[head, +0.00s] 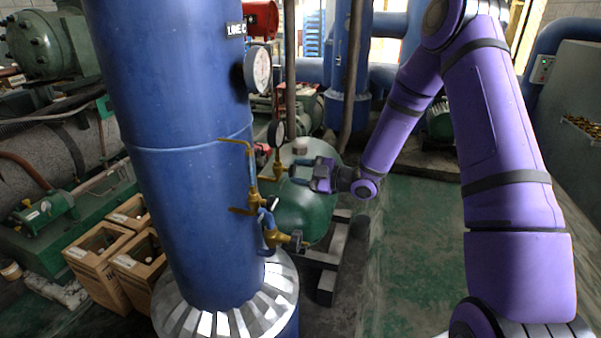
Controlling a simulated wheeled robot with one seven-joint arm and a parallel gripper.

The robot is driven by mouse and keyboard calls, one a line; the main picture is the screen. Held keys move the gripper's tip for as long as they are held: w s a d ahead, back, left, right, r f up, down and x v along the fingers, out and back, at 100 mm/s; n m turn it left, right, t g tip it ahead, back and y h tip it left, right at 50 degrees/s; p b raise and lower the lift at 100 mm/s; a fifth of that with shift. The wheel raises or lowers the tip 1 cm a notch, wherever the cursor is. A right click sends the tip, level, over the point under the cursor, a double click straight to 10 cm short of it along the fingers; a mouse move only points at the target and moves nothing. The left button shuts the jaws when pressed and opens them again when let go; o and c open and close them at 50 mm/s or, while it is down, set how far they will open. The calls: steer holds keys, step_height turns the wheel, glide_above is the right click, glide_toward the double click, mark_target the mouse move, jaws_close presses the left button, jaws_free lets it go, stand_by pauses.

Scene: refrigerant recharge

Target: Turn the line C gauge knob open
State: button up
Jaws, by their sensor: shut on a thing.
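A blue vertical column (185,190) bears a "LINE C" label (236,29) near its top right. A small dark-rimmed gauge (277,134), seen nearly edge-on, stands on a brass fitting (278,166) to the right of the column. My gripper (296,173) reaches in from the right, its fingers pointing left at this fitting below the gauge. The fingers are closed around the gauge knob there; the knob is small and mostly hidden between them, so its turn angle cannot be told.
Brass valves and handles (265,205) stick out of the column just below left of my gripper. A larger white-faced gauge (258,69) sits above. A green tank (305,215) lies behind and below. Open green floor (410,240) is to the right.

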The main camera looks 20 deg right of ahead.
steer(key=n, duration=0.4)
steer(key=shift+n, duration=0.3)
stand_by(0.4)
steer(key=n, duration=0.3)
steer(key=o, duration=0.9)
steer(key=shift+n, duration=0.3)
steer(key=shift+d, duration=0.1)
steer(key=v, duration=0.7)
